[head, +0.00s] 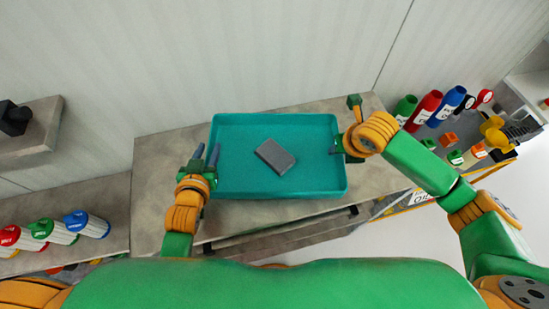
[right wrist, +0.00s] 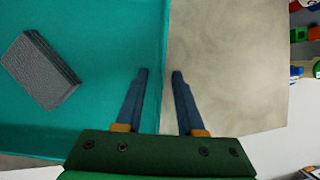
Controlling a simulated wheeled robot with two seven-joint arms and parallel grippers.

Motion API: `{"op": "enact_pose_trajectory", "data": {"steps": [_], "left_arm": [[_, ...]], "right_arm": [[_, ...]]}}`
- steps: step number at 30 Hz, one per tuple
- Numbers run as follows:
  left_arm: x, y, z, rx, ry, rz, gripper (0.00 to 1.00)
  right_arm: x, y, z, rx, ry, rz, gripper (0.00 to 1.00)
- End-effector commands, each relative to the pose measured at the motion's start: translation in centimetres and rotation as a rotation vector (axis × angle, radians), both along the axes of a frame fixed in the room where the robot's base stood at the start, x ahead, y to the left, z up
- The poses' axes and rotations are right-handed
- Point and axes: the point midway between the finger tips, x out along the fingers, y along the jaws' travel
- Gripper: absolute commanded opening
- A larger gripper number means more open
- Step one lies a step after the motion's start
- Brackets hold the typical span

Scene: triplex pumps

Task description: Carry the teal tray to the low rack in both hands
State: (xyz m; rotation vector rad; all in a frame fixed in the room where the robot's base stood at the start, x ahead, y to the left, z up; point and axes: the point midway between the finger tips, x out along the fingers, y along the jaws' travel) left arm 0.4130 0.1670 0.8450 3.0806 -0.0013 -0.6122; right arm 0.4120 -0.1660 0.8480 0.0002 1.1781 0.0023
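The teal tray (head: 325,125) sits on a grey bench top, with a dark grey block (head: 275,157) lying inside it. My left gripper (head: 206,152) is at the tray's left wall, its two fingers apart, one outside and one at or over the rim. My right gripper (head: 338,147) is at the tray's right wall. In the right wrist view its fingers (right wrist: 160,72) are apart, one on each side of the tray's rim (right wrist: 166,30), with a gap showing. The grey block also shows there (right wrist: 42,70).
The bench top (head: 155,190) has free room left and right of the tray. White canisters with coloured lids (head: 88,224) stand on a lower surface at left. Coloured bottles (head: 427,108) and other items crowd the right side. A wall stands behind.

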Motion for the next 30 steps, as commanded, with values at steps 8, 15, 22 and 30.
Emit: {"op": "enact_pose_trajectory", "data": {"steps": [8, 15, 22, 30], "left_arm": [[-3.9, 0.0, 1.4, 0.0, 0.005, 0.0, 0.37], [-9.4, 0.0, 3.8, -0.001, 0.004, 0.0, 0.37], [-11.1, 0.0, 4.6, -0.001, 0.0, 0.0, 0.37], [-11.1, 0.0, 4.6, 0.0, -0.001, 0.0, 0.37]], "right_arm": [[0.0, 0.0, 0.0, -0.002, 0.0, -0.001, 0.37], [0.0, -0.1, 0.0, -0.002, 0.0, -0.001, 0.37], [-0.1, 0.0, 0.6, 0.0, -0.002, 0.0, 0.37], [-2.9, -0.1, 7.1, -0.003, -0.009, 0.003, 0.37]]}}
